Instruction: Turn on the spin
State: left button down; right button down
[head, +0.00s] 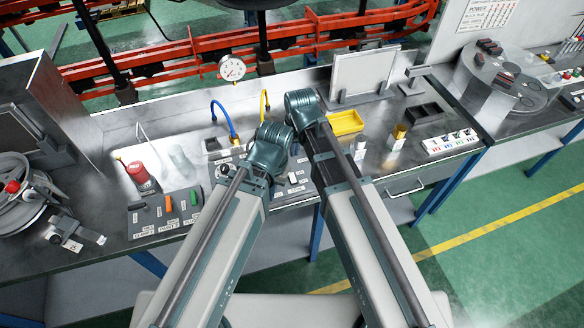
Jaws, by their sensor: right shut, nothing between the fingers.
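A grey control box (165,219) with black, orange (168,204) and green (194,196) levers sits at the bench's front left; its labels are too small to read surely. A second panel (294,190) with small dark and white controls lies between my arms and is partly hidden by them. I cannot tell which control is the spin switch. My right gripper (321,147) barely shows beside its arm; it is shut and empty, with no visible contact with a control. My left arm's joint stands over the bench middle; its gripper is hidden.
A wheel-like fixture (25,195) stands at the left. A red rail (160,63) runs behind. The green floor is clear at right.

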aim_at(291, 174)
jog(key=shift+f, duration=0.1)
jog(key=f+b, duration=0.4)
jog(key=w+f+b, duration=0.1)
jog(key=f+b, duration=0.3)
jog(key=w+f+b, duration=0.1)
jog(key=f+b, duration=0.3)
jog(key=shift+a+f+b, duration=0.3)
jog(key=shift+a+b, duration=0.05)
jog(key=shift+w+f+b, duration=0.15)
jog(key=shift+f+b, duration=0.4)
